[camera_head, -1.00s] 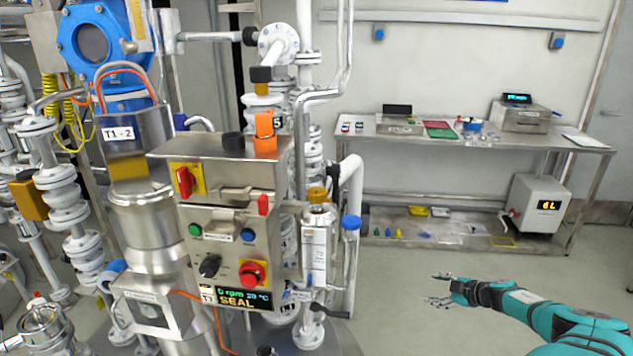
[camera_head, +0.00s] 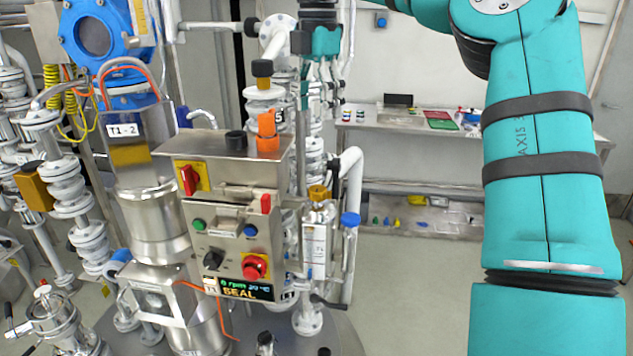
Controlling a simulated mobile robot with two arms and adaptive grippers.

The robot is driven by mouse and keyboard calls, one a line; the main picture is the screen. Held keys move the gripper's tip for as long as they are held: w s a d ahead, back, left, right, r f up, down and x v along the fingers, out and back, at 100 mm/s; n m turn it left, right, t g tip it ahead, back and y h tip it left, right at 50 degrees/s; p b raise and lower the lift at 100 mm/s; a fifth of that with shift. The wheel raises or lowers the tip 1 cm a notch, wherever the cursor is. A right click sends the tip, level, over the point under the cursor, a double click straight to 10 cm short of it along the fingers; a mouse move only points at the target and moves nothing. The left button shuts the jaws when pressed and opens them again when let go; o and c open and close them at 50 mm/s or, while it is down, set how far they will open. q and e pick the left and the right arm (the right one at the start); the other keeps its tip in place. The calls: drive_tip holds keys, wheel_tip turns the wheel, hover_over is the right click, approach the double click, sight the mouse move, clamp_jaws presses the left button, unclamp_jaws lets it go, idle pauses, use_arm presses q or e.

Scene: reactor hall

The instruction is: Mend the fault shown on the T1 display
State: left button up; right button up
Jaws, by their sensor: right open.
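The T1 display (camera_head: 246,289) sits at the bottom of the steel control box (camera_head: 235,215) and reads "0 rpm", about 20 °C and "SEAL" in large letters. The box carries a red rotary switch (camera_head: 189,179), a green button (camera_head: 199,225), a blue button (camera_head: 250,230), a black knob (camera_head: 213,260) and a red stop knob (camera_head: 255,267). A steel vessel labelled T1-2 (camera_head: 122,129) stands left of it. A small labelled cylinder with a yellow cap (camera_head: 318,192) stands right of the box. My right gripper (camera_head: 322,98) is open, pointing down in front of the white pipework. My left gripper is out of view.
A steel bench (camera_head: 400,126) with trays stands behind, partly hidden by my right arm.

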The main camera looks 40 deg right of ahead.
sight(318, 188)
wheel_tip(318, 188, down, 17)
drive_tip(key=p, duration=0.3)
drive_tip(key=shift+d+f, duration=0.15)
drive_tip(key=c, duration=1.1)
